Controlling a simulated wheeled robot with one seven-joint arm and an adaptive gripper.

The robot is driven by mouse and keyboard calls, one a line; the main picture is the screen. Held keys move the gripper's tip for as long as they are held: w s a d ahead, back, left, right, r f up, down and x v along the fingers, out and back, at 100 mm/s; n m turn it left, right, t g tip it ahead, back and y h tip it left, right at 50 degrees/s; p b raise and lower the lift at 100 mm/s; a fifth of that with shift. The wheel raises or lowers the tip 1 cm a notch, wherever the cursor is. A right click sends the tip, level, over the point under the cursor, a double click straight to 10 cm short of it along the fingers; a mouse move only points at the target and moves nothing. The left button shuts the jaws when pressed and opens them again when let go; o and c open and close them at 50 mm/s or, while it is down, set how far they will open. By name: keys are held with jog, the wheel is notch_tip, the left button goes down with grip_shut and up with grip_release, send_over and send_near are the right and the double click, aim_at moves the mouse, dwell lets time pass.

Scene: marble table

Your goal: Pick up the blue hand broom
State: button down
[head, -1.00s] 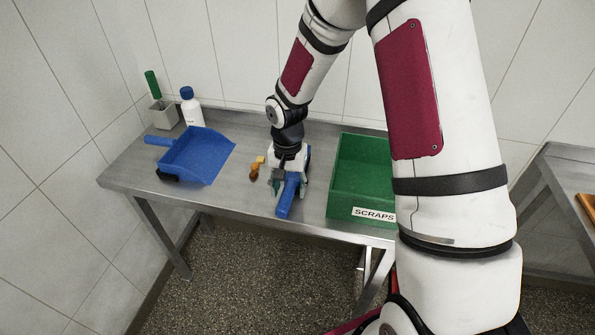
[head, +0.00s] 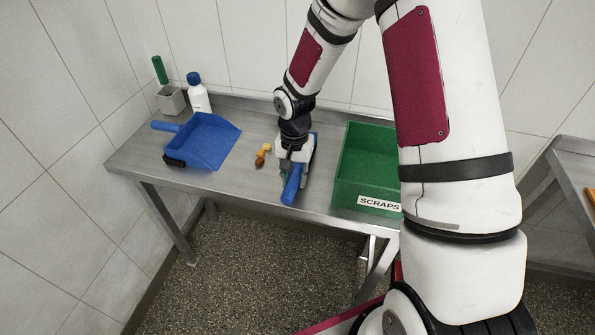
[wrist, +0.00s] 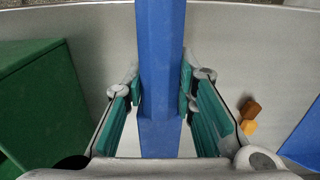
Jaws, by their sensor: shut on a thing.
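The blue hand broom (head: 291,186) is at the front middle of the steel table, its blue handle pointing toward the front edge. In the wrist view the broom's blue handle (wrist: 160,65) runs up through the middle of the picture. My gripper (wrist: 160,95) is shut on this handle, with a teal finger on each side of it. In the head view my gripper (head: 293,160) is over the broom and hides much of it. I cannot tell whether the broom is clear of the tabletop.
A green bin labelled SCRAPS (head: 379,204) stands close to the right of my gripper. Small orange and brown scraps (head: 262,156) lie to its left. A blue dustpan (head: 205,142), a white bottle (head: 199,98) and a grey holder with a green-handled tool (head: 171,100) are further left.

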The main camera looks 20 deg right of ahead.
jog(key=shift+r, duration=0.65)
notch_tip(320, 180, up, 2)
jog(key=shift+r, duration=0.15)
jog(key=s+a, duration=0.3)
jog(key=s, duration=0.4)
jog(key=s+a+r, duration=0.1)
jog(key=s+a, duration=0.3)
jog(key=s, duration=0.3)
jog(key=shift+s+b, duration=0.25)
jog(key=shift+b, duration=0.2)
jog(key=shift+r, duration=0.1)
